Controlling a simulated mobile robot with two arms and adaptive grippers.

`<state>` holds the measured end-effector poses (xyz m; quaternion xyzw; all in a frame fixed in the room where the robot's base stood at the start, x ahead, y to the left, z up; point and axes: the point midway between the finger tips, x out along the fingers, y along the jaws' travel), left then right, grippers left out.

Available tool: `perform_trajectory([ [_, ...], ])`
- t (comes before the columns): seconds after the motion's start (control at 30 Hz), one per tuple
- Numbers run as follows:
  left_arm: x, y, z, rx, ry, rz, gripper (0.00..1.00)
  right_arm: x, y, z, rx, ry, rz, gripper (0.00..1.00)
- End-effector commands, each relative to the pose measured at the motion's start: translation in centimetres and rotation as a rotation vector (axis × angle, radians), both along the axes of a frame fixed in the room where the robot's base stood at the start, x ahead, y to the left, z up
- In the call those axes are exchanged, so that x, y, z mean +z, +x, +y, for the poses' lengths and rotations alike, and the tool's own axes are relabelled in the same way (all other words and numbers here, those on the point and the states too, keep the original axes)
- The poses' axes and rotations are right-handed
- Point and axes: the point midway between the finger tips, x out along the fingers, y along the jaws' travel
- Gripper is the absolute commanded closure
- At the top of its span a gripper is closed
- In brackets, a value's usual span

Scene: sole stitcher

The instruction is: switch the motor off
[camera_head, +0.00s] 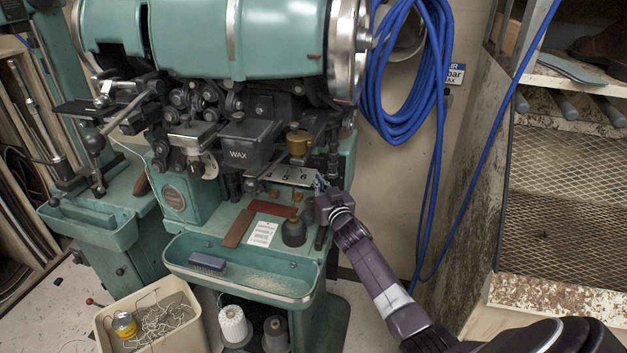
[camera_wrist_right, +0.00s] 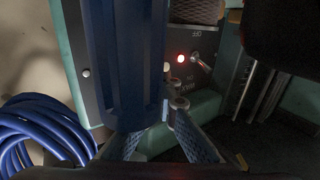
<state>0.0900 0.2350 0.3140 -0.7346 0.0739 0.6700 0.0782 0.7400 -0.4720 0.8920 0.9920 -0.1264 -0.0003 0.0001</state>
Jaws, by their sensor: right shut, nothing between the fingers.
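The green sole stitcher (camera_head: 205,40) stands at the centre left in the head view. In the right wrist view, a dark control panel (camera_wrist_right: 188,85) on it carries a metal toggle switch (camera_wrist_right: 200,62) and a glowing red lamp (camera_wrist_right: 181,58). My left gripper is out of view.
A dark blue cylinder (camera_wrist_right: 128,60) hides part of the panel in the wrist view. A blue hose coil (camera_head: 405,75) hangs on the wall. A green tray (camera_head: 240,275) holds a brush (camera_head: 207,261). A rusty mesh rack (camera_head: 560,200) stands at right.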

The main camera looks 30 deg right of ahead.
Motion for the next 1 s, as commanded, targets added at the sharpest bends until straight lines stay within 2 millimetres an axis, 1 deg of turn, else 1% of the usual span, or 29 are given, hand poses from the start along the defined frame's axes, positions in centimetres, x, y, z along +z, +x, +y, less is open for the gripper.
perform_trajectory([
  [0.3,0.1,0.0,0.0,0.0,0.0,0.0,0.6,0.1,0.0,0.0,0.0,0.0,-0.001,1.0],
  [0.67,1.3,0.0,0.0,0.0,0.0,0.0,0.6,1.3,0.0,0.0,0.0,0.0,0.0,1.0],
  [0.77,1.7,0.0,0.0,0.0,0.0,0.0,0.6,1.3,-0.4,0.1,0.0,0.001,0.001,1.0],
  [1.0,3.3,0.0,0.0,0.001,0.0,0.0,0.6,1.5,-2.8,0.7,0.0,0.002,0.0,1.0],
])
